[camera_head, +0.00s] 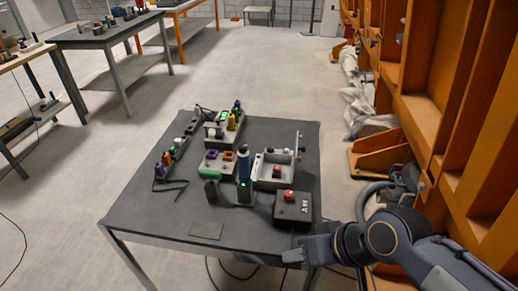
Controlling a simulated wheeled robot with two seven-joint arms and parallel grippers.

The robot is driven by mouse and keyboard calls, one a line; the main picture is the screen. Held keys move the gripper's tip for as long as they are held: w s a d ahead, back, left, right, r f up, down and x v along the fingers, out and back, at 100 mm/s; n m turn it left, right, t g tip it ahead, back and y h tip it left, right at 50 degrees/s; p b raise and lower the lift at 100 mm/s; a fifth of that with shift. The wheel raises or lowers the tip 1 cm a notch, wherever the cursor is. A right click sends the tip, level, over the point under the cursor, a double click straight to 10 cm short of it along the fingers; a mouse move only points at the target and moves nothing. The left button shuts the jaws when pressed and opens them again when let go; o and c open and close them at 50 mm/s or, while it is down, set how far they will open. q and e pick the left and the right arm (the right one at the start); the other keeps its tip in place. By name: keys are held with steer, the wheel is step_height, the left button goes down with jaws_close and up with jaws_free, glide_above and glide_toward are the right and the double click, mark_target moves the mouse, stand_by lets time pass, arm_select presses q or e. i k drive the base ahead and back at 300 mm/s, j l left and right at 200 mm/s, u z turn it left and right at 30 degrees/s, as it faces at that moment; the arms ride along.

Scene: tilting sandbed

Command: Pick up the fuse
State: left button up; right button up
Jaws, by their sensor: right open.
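Several small parts stand on the dark grey table (150,215), and none is clear enough to name as the fuse for certain. A small box (213,168) with purple and orange parts sits mid-table. Behind it, a grey block (216,137) carries yellow and green pieces. A tall blue item (244,163) stands right of the small box. My right gripper (290,256) is open and empty at the table's front right edge, in front of the black box with a red button (293,208) and apart from the small parts. My left gripper is out of view.
An open grey box (275,168) stands right of centre. A long strip with plugs (176,156) and a cable lie at the left. A flat plate (206,230) lies near the front. The table's front left is clear. Orange framework (435,60) rises along the right.

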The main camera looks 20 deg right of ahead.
mark_target(277, 169)
steer(key=j+z, duration=0.9)
steer(key=z, duration=0.15)
steer(key=u, duration=1.2)
steer(key=l+u, duration=0.15)
steer(key=l, duration=0.35)
steer(key=k+l+u, duration=0.2)
steer(key=l, duration=0.3)
steer(key=l+u, duration=0.15)
steer(key=l, duration=0.35)
